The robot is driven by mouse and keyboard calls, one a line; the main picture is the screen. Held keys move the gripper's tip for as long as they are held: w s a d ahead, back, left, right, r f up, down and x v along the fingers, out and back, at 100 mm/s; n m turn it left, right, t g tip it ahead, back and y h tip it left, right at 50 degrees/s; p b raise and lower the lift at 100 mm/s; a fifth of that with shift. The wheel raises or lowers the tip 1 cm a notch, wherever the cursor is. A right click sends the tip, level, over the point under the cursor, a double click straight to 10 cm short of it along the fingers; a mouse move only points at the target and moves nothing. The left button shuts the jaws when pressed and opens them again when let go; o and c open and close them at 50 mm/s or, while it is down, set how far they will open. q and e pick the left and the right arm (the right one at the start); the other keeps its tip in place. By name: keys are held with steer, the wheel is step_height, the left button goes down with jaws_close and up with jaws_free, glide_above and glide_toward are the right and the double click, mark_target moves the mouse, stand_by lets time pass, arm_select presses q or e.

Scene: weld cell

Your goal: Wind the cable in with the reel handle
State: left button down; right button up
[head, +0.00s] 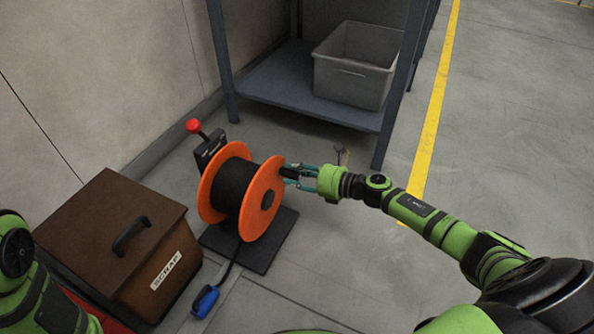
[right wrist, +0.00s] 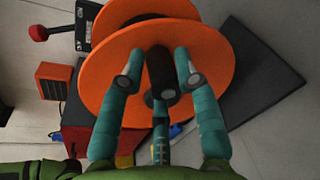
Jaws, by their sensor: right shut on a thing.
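The cable reel has two orange flanges (head: 265,196) and a drum wound with black cable (head: 233,186). It stands on a dark base plate (head: 262,257) on the floor. A short cable tail runs from the reel to a blue plug (head: 205,300) on the floor. The black reel handle (right wrist: 160,68) sticks out from the near flange toward the right wrist camera. My right gripper (head: 290,172) is shut on this handle, with its teal fingers around it in the right wrist view (right wrist: 158,82). My left gripper is out of view.
A red-knobbed lever (head: 193,126) stands behind the reel by the wall. A brown lidded scrap box (head: 120,240) is close on the left. A shelf (head: 285,85) with a grey bin (head: 350,85) stands behind. The floor to the right is clear past a yellow line (head: 436,100).

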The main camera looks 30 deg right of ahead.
mark_target(273, 169)
steer(key=shift+a+r, duration=0.1)
steer(key=shift+r, duration=0.45)
steer(key=a+r+p, duration=0.1)
steer(key=p, duration=0.1)
steer(key=s+a+r+p, duration=0.1)
steer(key=shift+s+a+r+p, duration=0.1)
steer(key=shift+a+r+p, duration=0.25)
steer(key=shift+p, duration=0.05)
steer(key=shift+a+f, duration=0.1)
steer(key=shift+f, duration=0.05)
